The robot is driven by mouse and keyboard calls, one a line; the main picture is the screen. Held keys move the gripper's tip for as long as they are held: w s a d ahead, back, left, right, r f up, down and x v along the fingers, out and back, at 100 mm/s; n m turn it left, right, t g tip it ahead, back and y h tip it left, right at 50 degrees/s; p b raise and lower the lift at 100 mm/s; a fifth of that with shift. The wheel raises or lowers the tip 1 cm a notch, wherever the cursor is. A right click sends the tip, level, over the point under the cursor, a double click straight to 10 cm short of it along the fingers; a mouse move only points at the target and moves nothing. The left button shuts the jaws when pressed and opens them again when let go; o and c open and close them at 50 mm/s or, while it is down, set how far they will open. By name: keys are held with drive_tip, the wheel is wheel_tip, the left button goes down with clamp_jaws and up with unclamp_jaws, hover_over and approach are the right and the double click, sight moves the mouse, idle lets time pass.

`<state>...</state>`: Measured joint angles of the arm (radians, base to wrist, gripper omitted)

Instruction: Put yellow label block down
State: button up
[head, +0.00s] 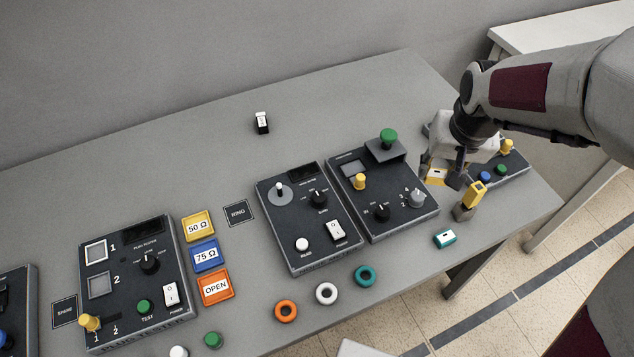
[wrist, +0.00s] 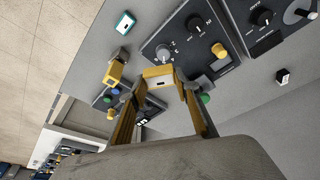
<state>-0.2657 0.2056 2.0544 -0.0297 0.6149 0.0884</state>
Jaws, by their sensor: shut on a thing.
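My gripper (head: 440,172) is at the right end of the table, shut on the yellow label block (head: 436,177). In the wrist view, the yellow block (wrist: 158,72), with a white face and a small dark mark, sits between the two fingertips of my gripper (wrist: 160,82). The fingers partly cover the block in the head view. I cannot tell whether its underside touches the table.
A yellow device on a grey stand (head: 465,212) is close to the right of my gripper. A dark control box (head: 385,200) is just left. A teal-and-white block (head: 445,239) lies in front. A black-and-white block (head: 262,122) stands farther back, with bare table around it.

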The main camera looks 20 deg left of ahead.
drive_tip(key=a+n, duration=0.2)
drive_tip(key=a, duration=1.1)
drive_tip(key=n+y, duration=0.1)
drive_tip(key=n, duration=0.4)
hover_over(238, 214)
wheel_tip(238, 214, down, 4)
drive_tip(key=f, duration=0.1)
drive_tip(key=shift+s+d+f+g, duration=0.25)
drive_tip(key=shift+s+d+g, duration=0.1)
drive_tip(key=shift+s+g, duration=0.05)
drive_tip(key=shift+f, duration=0.15)
drive_tip(key=shift+y, duration=0.3)
drive_tip(key=shift+f, duration=3)
drive_tip(key=shift+f, duration=1.85)
